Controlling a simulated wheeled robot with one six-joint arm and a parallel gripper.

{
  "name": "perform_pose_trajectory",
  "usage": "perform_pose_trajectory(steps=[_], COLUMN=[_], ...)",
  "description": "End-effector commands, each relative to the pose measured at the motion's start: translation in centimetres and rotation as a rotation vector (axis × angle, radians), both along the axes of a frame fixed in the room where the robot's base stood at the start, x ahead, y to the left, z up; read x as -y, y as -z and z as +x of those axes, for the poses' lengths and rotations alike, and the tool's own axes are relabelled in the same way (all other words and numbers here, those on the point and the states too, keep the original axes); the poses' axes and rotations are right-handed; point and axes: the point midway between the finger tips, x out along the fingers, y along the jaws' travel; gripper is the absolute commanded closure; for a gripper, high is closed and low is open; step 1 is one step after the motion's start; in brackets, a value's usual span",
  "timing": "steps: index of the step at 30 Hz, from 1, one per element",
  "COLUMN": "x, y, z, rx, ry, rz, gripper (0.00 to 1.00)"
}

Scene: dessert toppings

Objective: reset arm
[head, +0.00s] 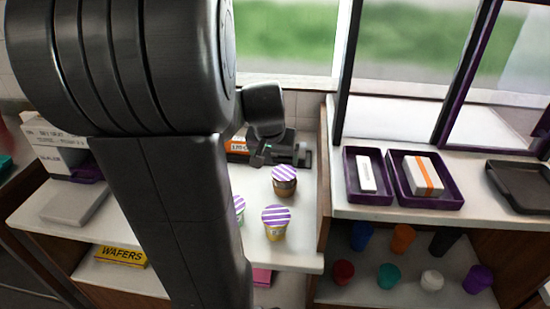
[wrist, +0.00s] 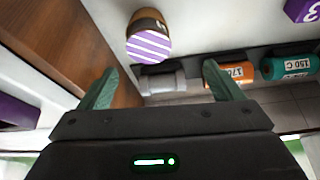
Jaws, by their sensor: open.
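My gripper (head: 283,154) is over the back of the white counter in the head view, partly hidden by my own arm. In the wrist view its two green fingers (wrist: 160,82) are spread wide with nothing between them. A cup with a purple-and-white striped lid (wrist: 148,42) stands beyond the fingertips, apart from them. In the head view, striped-lid cups stand on the counter: a brown one (head: 284,181), a yellowish one (head: 276,224) and a greenish one (head: 238,208) half hidden by my arm.
Grey (wrist: 162,82), orange (wrist: 230,74) and teal (wrist: 290,67) cylinders lie near the fingertips. A brown wooden panel (wrist: 75,45) is at left. Two purple trays (head: 438,203) and a black tray (head: 520,180) sit on the right counter, above several coloured cups (head: 404,238). A wafers box (head: 121,256) is lower left.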

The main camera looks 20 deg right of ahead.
Motion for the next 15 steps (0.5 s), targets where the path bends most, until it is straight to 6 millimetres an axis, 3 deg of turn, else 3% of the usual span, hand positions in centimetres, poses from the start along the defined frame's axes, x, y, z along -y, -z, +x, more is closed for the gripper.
perform_pose_trajectory(steps=[8,15], x=[0.1,0.6], y=[0.3,2.6], z=[0.1,1.0], rx=[-0.001,-0.004], ry=[0.000,0.001], rz=[0.000,0.000], gripper=[0.13,0.13])
